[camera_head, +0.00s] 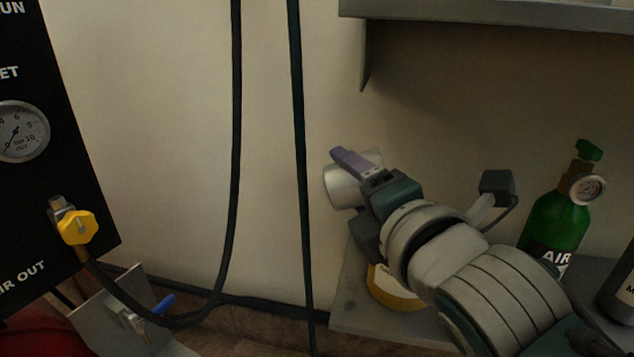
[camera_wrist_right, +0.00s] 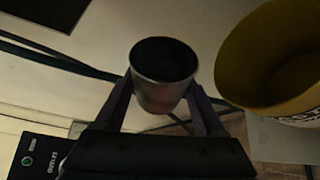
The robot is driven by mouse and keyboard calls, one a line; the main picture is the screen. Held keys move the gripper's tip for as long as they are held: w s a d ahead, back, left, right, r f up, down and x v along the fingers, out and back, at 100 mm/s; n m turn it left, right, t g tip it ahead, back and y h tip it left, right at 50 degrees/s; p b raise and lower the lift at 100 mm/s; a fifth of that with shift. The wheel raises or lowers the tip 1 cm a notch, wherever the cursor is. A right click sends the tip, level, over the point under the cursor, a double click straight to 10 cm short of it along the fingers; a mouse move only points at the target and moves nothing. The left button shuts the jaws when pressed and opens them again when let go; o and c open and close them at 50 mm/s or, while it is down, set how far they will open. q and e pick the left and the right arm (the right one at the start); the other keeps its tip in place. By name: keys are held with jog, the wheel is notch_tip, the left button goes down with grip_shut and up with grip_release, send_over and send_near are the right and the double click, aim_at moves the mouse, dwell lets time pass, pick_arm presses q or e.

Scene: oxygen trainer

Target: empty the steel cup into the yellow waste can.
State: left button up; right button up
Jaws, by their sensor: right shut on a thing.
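The steel cup (camera_head: 343,186) is held in my right gripper (camera_head: 362,176), left of the wrist in the head view. In the right wrist view the cup (camera_wrist_right: 163,88) sits between the two purple fingers (camera_wrist_right: 163,105), with its dark mouth showing. I cannot tell what is inside, and its tilt is unclear. The yellow waste can (camera_head: 393,292) stands on a grey shelf below my right arm, which hides most of it. In the right wrist view the can's rim and inside (camera_wrist_right: 268,60) show at the right, apart from the cup. My left gripper is not in view.
A green air bottle (camera_head: 557,222) with a gauge stands right of my arm, near a dark bottle (camera_head: 620,285). A grey ledge (camera_head: 480,12) juts out above. Dark hoses (camera_head: 299,150) hang left of the cup. A black panel (camera_head: 60,190) with a yellow knob (camera_head: 77,228) is at far left.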

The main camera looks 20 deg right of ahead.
jog(key=n+p, duration=0.1)
jog(key=r+n+g+p, duration=0.1)
jog(key=p, duration=0.1)
jog(key=n+h+p, duration=0.1)
jog(key=shift+r+g+p, duration=0.25)
jog(key=shift+g+p, duration=0.05)
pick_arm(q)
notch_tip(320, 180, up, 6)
pick_arm(e)
jog(key=shift+w+a+f+n, duration=0.1)
jog(key=shift+f+n, duration=0.2)
jog(key=shift+n, duration=0.3)
jog(key=shift+w+a+f+n+g+h, duration=0.2)
jog(key=shift+a+f+n+g+h, duration=0.15)
jog(key=shift+f+n, duration=0.15)
jog(key=shift+w+a+f+n+g+h, duration=0.2)
jog(key=shift+a+f+n+g+h, duration=0.15)
jog(key=shift+f+n, duration=0.15)
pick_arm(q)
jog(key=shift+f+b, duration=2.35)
pick_arm(e)
notch_tip(320, 180, down, 6)
jog(key=w+a+n+g+h, duration=0.1)
jog(key=a+n+h, duration=0.1)
jog(key=n, duration=0.1)
jog(key=shift+w+a+n, duration=0.25)
jog(key=shift+a+n, duration=0.05)
